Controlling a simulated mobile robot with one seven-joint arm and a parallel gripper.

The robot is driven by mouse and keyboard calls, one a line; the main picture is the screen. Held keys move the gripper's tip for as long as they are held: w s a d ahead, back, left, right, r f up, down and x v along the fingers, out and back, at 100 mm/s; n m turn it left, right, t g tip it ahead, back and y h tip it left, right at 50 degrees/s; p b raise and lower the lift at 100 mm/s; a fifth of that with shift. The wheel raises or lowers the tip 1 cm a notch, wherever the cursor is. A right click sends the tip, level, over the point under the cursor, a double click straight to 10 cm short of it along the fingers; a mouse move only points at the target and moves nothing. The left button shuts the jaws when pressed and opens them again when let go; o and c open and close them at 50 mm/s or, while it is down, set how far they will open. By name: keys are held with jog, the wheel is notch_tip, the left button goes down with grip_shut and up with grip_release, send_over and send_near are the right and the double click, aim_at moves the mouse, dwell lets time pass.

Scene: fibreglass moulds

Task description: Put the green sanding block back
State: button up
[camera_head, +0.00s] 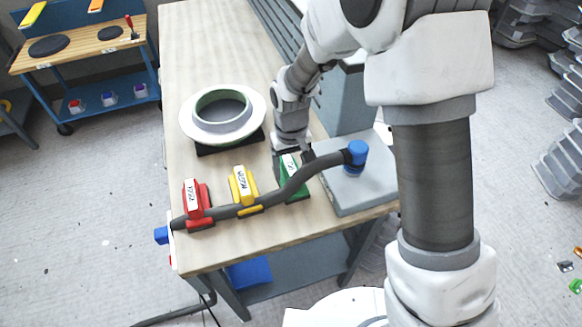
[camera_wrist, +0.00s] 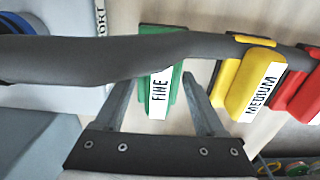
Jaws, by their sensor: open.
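The green sanding block (camera_head: 296,187), labelled FINE, stands on the wooden workbench as the rightmost of three blocks. It also shows in the wrist view (camera_wrist: 172,76). My gripper (camera_wrist: 157,80) is open, with one finger on each side of the green block; I cannot tell whether either finger touches it. In the head view my gripper (camera_head: 291,153) is low over the bench at the block's far end. A dark grey hose (camera_head: 325,162) with blue ends runs past the blocks and hides part of the green one.
The yellow MEDIUM block (camera_head: 242,183) and red block (camera_head: 192,196) stand to the left. A white ring mould (camera_head: 190,125) sits behind them. A grey box (camera_head: 348,190) is at the right under the hose end. Another wooden bench (camera_head: 82,48) stands at the far left.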

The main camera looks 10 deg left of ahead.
aim_at(291, 167)
jog(key=shift+r, duration=0.1)
notch_tip(291, 167, up, 12)
jog(key=s+d+r+m+t, duration=0.2)
jog(key=s+d+r, duration=0.3)
jog(key=d+r, duration=0.5)
jog(key=s+d+r+m+t, duration=0.3)
jog(key=s+d+r, duration=0.1)
jog(key=s+d, duration=0.6)
jog(key=shift+s+r+t+p, duration=0.2)
jog(key=shift+s+t+p, duration=0.15)
jog(key=shift+s, duration=0.45)
jog(key=shift+a, duration=0.1)
